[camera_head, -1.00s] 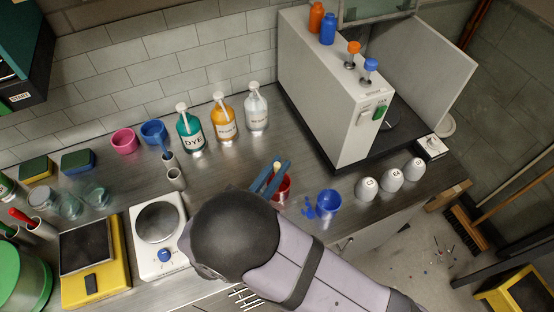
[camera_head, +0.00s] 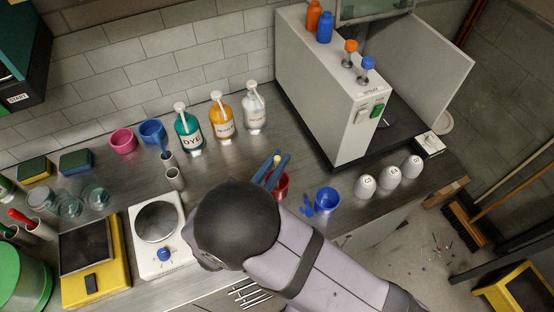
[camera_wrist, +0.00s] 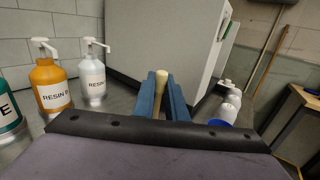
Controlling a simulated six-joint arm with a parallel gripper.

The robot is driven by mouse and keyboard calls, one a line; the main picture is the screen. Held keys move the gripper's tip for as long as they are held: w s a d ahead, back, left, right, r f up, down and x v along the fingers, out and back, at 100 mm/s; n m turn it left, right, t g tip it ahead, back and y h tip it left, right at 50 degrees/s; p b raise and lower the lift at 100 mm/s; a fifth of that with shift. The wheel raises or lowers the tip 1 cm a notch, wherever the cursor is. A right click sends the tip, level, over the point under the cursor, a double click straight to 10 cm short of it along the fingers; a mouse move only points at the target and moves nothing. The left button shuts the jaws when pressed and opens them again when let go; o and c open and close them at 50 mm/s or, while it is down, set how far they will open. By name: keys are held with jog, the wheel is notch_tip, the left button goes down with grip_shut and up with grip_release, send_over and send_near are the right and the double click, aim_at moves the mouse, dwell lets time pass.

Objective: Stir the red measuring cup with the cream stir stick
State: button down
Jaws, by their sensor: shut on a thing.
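My gripper (camera_head: 272,168) has blue fingers and is shut on the cream stir stick. The stick's pale rounded top shows between the fingers in the wrist view (camera_wrist: 161,78); a small part also shows in the head view (camera_head: 277,160). The red measuring cup (camera_head: 283,187) stands on the bench right by the fingers and is partly covered by them and my arm. The stick's lower end is hidden, so I cannot tell whether it is inside the cup. The red cup does not show in the wrist view.
A blue cup (camera_head: 327,201) stands close right of the red one, with several white cups (camera_head: 389,178) beyond. A large white cabinet (camera_head: 322,95) rises at back right.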

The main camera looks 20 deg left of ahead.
jog(key=shift+r, duration=0.1)
jog(key=shift+r+p, duration=2.75)
jog(key=shift+r, duration=0.5)
jog(key=shift+r+p, duration=2.1)
jog(key=shift+r, duration=0.4)
